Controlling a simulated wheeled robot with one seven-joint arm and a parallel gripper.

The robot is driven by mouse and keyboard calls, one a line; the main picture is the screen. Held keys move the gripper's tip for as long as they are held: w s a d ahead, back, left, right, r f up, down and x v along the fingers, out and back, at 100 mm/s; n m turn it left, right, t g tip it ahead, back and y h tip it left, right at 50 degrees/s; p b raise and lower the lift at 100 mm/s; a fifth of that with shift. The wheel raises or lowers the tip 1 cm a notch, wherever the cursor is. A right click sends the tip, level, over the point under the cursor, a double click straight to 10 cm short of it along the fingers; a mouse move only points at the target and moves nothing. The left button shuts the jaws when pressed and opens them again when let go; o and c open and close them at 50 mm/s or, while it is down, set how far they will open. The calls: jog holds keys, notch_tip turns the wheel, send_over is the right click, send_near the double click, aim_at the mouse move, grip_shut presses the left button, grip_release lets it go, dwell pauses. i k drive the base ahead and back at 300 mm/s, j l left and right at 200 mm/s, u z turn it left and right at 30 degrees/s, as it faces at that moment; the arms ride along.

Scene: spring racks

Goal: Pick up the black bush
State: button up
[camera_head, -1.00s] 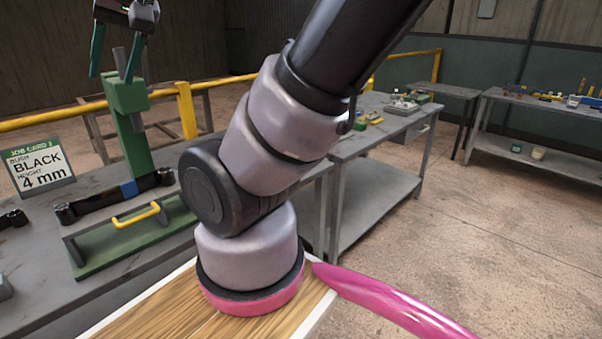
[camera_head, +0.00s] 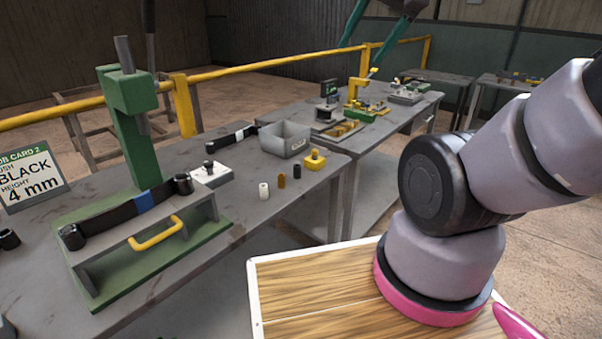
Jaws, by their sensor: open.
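The black bush (camera_head: 297,171) is a small dark upright cylinder on the grey workbench, near its right front edge. A brown bush (camera_head: 281,181) and a white bush (camera_head: 264,191) stand in a row to its left. My gripper (camera_head: 358,59) shows at the top of the view, with its two teal fingers spread apart and nothing visible between them. In the picture it is above and to the right of the black bush, clear of it. Most of the gripper's body is cut off by the top edge.
A green press (camera_head: 128,130) holding a black leaf spring is at left. A job card (camera_head: 32,178) reads BLACK, 4 mm.

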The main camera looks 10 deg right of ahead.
aim_at(296, 167)
jog(key=u, duration=1.25)
jog(key=i+l+z, duration=0.15)
jog(key=z, duration=0.2)
jog(key=i+l+z, duration=0.15)
jog(key=z, duration=0.2)
